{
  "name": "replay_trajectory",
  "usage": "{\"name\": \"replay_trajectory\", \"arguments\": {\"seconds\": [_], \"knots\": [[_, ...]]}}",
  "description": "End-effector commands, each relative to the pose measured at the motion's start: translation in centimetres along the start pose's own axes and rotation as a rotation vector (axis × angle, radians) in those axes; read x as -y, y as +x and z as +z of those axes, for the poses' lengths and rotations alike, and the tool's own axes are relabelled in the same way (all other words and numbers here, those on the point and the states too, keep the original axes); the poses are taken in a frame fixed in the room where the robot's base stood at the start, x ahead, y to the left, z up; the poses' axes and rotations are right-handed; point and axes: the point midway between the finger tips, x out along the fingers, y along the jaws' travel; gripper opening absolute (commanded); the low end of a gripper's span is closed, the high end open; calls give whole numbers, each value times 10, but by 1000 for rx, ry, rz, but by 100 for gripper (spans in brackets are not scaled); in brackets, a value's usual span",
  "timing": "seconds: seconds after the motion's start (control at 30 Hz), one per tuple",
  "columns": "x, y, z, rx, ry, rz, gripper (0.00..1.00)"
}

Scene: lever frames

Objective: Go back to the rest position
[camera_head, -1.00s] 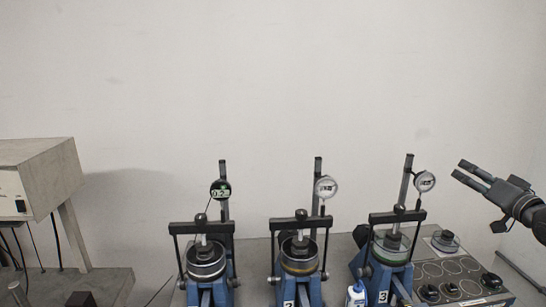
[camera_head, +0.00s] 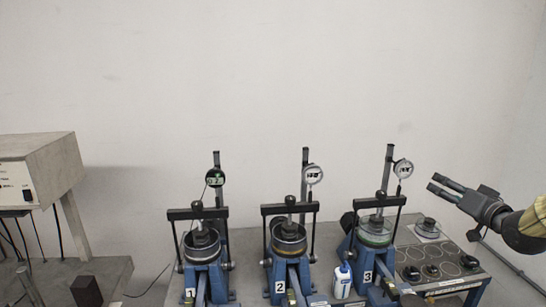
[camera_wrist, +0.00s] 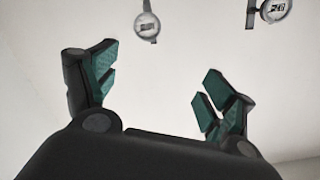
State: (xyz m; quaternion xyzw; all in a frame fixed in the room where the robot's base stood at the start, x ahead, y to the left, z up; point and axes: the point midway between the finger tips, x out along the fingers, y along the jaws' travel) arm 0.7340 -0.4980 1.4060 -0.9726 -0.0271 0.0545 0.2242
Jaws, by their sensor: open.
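My gripper (camera_head: 441,186) is at the right of the head view, raised above the table and pointing left. Its two fingers are apart with nothing between them. In the wrist view my gripper (camera_wrist: 152,88) shows its green-faced fingers spread wide, with the pale wall behind. The nearest lever frame, marked 3 (camera_head: 367,277), stands to the left of and below the gripper, clear of it. Lever frames marked 2 (camera_head: 279,287) and 1 (camera_head: 190,293) stand farther left. Each is blue with a black crossbar and a dial gauge on a post.
A panel with round dark plates (camera_head: 440,265) and a small round cell (camera_head: 428,226) lie below my gripper. A white bottle (camera_head: 341,282) stands by frame 3. A grey box (camera_head: 40,168) stands at the far left. The air above the frames is clear.

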Motion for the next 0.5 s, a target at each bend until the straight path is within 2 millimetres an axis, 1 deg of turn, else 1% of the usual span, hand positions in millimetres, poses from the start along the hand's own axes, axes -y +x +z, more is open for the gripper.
{"name": "replay_trajectory", "arguments": {"seconds": [0.03, 0.17, 0.27, 0.37, 0.4, 0.47, 0.5], "knots": [[0, 2, 9, 16, -4, 8, 84], [-2, 5, 36, 59, -12, 32, 84], [-4, 9, 64, 104, -23, 55, 84], [-7, 11, 102, 166, -35, 85, 84], [-8, 12, 119, 195, -40, 99, 84], [-9, 11, 145, 237, -49, 118, 84], [-10, 10, 162, 266, -56, 131, 84]]}}
